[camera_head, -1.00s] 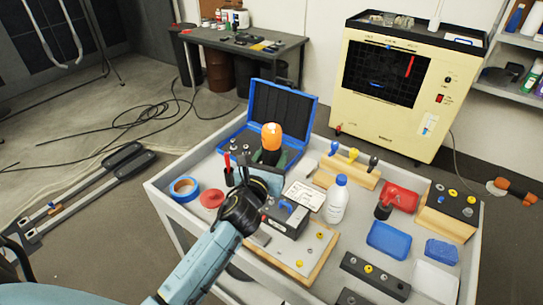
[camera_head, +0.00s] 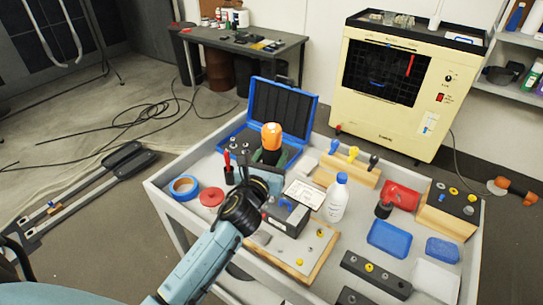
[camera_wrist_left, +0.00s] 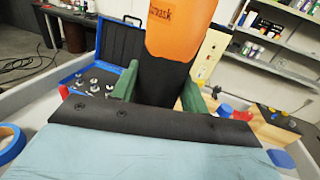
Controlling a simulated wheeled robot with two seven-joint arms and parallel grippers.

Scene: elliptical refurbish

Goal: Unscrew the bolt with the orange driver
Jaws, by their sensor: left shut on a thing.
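The orange driver (camera_head: 271,136) stands roughly upright with its orange handle up and a black part below. My left gripper (camera_head: 268,160) is shut on the driver's black part, which shows between the green fingers in the left wrist view (camera_wrist_left: 165,82). The driver's lower end is hidden behind the gripper. A grey plate on a wooden board (camera_head: 292,250) lies at the front of the cart with small yellow and metal bolts, one yellow bolt (camera_head: 320,233) near its right side. I cannot tell which bolt is the task's. My right gripper is not in view.
An open blue case (camera_head: 282,112) stands behind the driver. A black box (camera_head: 287,217) stands right of my wrist, with a white bottle (camera_head: 337,198) beside it. Blue tape (camera_head: 184,188) lies left.

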